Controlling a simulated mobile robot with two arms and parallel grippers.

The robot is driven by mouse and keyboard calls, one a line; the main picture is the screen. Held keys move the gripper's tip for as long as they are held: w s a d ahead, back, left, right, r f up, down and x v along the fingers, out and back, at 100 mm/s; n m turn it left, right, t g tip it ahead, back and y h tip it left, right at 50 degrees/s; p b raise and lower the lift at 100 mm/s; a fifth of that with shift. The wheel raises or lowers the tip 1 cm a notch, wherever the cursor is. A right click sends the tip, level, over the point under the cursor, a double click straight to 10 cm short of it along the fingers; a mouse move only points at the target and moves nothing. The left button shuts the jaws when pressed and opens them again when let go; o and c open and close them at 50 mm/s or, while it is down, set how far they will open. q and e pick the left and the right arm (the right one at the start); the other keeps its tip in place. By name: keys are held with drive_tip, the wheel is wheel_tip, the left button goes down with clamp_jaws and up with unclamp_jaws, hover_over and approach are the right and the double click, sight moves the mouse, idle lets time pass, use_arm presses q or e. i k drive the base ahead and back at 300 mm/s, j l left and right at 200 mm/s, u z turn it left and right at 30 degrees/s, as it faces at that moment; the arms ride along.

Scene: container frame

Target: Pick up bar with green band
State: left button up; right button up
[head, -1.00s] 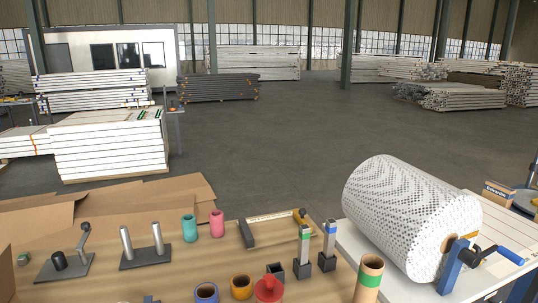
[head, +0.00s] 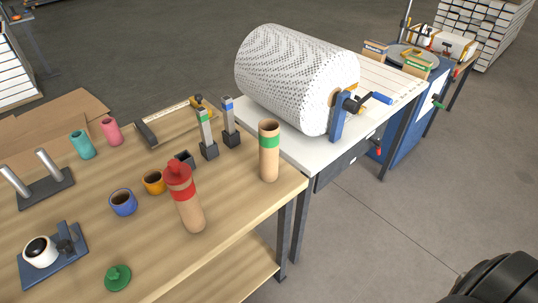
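The bar with the green band (head: 207,132) is a light metal square bar. It stands upright in a dark block-shaped base (head: 209,152) on the wooden table (head: 240,205). A similar bar with a blue band (head: 229,116) stands upright in its own dark base just to the right and slightly behind. Neither gripper shows in the head view, so I cannot see whether they are open or shut.
A tan tube with a green band (head: 269,158) stands right of the bars. A tan tube with a red cap (head: 185,205) stands in front. An orange cup (head: 154,183) and a blue cup (head: 123,203) are at left. A white table with a roll (head: 297,80) adjoins behind.

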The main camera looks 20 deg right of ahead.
sight(202, 113)
drive_tip(key=i+l+u, duration=0.1)
drive_tip(key=l+u, duration=0.6)
drive_tip(key=i+l+u, duration=0.1)
drive_tip(key=l+u, duration=0.3)
